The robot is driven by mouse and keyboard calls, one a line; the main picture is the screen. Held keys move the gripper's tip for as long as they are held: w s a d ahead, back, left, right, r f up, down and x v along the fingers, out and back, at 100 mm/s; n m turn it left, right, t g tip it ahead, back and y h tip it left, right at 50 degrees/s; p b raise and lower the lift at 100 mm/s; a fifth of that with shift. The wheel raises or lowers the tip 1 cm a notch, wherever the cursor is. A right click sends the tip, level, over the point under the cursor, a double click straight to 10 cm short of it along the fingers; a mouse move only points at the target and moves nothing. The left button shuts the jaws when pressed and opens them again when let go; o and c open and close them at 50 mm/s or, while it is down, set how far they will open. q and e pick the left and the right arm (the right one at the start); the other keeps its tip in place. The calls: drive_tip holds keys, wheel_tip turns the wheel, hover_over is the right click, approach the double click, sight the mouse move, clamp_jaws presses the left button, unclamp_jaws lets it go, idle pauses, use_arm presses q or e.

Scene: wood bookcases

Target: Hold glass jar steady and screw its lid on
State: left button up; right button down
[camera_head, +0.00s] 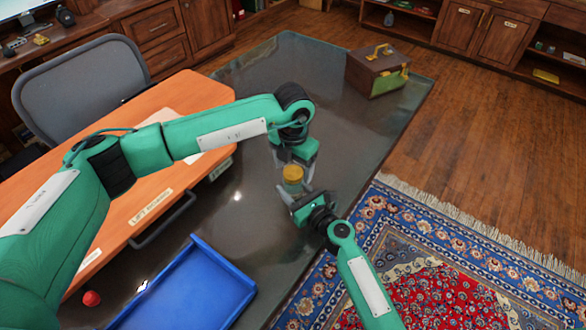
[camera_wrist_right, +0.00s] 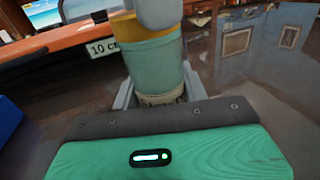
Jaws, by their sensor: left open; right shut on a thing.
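The glass jar (camera_wrist_right: 155,68) is a pale teal cylinder with a light label low on it. Its yellow lid (camera_head: 293,173) sits at the top; I cannot tell how tightly it is seated. The lid also shows in the right wrist view (camera_wrist_right: 128,27). My right gripper (camera_head: 297,190) is shut on the jar's lower part, a finger on each side, and the jar stands upright.
A blue tray (camera_head: 190,290) and a red ball (camera_head: 91,298) are at lower left. A brown-green box (camera_head: 377,72) stands at the back of the dark glossy surface (camera_head: 245,205).

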use_arm(q)
wheel_tip(320, 180, up, 11)
drive_tip(key=shift+f, duration=0.2)
use_arm(e)
drive_tip(key=c, duration=0.7)
unclamp_jaws()
drive_tip(key=shift+o, duration=0.2)
drive_tip(key=b+v, duration=0.1)
drive_tip(key=v, duration=1.1)
drive_tip(key=shift+s+d+f, duration=0.1)
drive_tip(key=shift+d, duration=0.05)
use_arm(q)
drive_tip(key=shift+f+b, duration=0.35)
drive_tip(key=shift+f, duration=0.55)
use_arm(e)
drive_tip(key=shift+v, duration=0.8)
